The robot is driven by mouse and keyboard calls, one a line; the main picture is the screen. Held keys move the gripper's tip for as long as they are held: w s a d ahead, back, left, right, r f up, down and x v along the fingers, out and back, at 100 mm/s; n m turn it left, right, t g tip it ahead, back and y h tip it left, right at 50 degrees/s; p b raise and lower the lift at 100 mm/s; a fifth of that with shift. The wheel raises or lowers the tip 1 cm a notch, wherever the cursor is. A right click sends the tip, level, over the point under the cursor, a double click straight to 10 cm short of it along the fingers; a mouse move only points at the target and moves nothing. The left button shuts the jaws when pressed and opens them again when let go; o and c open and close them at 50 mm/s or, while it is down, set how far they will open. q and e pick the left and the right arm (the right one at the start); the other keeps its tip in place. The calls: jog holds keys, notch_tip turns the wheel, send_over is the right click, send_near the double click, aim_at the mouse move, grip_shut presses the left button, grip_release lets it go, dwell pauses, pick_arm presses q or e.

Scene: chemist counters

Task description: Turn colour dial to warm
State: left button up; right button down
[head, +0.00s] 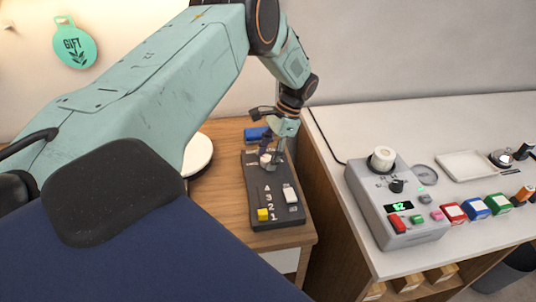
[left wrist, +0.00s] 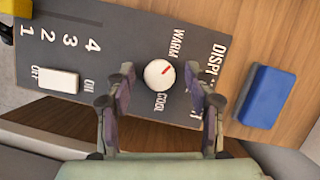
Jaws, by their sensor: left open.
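The colour dial (left wrist: 158,74) is a round white knob with a red mark, on a dark control panel (left wrist: 130,32). In the left wrist view its mark points up and right, between the printed words WARM and COOL. My left gripper (left wrist: 160,88) is open, with one finger on each side of the dial. I cannot tell whether either finger touches it. In the head view my left gripper (head: 272,150) is over the far end of the panel (head: 260,190) and partly hides the dial. My right gripper is not in view.
The panel also carries a white ON/OFF switch (left wrist: 57,80) and a yellow slider knob (head: 263,214). A blue block (left wrist: 264,96) lies on the wood beyond it. To the right, a grey device (head: 400,195) with several buttons stands on a white counter (head: 370,120).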

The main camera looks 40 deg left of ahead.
pick_arm(q)
jog(key=shift+w+d+r, duration=0.1)
jog(key=shift+w+r, duration=0.1)
jog(key=shift+r, duration=0.1)
jog(key=v, duration=1.1)
jog(key=shift+r, duration=0.15)
jog(key=shift+w, duration=0.1)
